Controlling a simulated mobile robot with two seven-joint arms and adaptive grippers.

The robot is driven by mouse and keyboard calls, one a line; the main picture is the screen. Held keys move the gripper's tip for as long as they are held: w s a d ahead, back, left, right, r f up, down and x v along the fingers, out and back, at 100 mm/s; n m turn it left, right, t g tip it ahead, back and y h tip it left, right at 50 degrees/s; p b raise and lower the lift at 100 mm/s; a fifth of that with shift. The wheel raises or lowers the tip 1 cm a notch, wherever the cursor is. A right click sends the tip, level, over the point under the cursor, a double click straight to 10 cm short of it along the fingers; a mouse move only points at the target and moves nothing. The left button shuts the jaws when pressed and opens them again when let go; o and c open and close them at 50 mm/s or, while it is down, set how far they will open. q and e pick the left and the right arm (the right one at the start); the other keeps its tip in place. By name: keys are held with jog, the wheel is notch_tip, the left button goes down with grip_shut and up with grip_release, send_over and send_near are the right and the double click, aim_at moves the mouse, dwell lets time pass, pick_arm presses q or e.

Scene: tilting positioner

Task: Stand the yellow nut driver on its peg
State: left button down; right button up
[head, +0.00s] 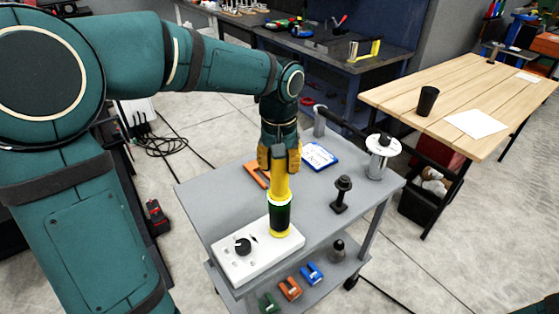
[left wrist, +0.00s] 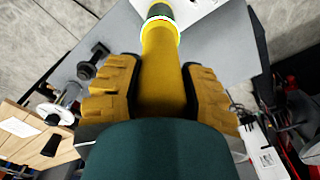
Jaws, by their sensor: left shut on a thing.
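The yellow nut driver (head: 281,187) has a yellow upper part, a pale band, a dark green section and a yellow bottom end. It stands about upright over the right part of a white block (head: 222,262) with a black knob. My left gripper (head: 279,160) is shut on its upper end from above. In the left wrist view, the nut driver (left wrist: 160,65) runs between the two yellow finger pads of the gripper (left wrist: 160,85). No bare peg shows under the nut driver, and I cannot tell whether its lower end touches the block. My right gripper is out of view.
The block is on a grey cart top (head: 205,200). Also there are a black stand (head: 341,193), a white-topped spool (head: 380,148), a blue-edged card (head: 319,156) and an orange item (head: 257,174). Several clamps (head: 290,288) lie on the lower shelf. The cart's front right is clear.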

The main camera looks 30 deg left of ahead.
pick_arm(q)
jog(key=shift+f+b, duration=0.6)
jog(key=shift+f, duration=0.35)
grip_release()
dwell(0.4)
jog(key=shift+r+p, duration=3.05)
jog(key=shift+r, duration=0.5)
jog(key=shift+f, duration=0.1)
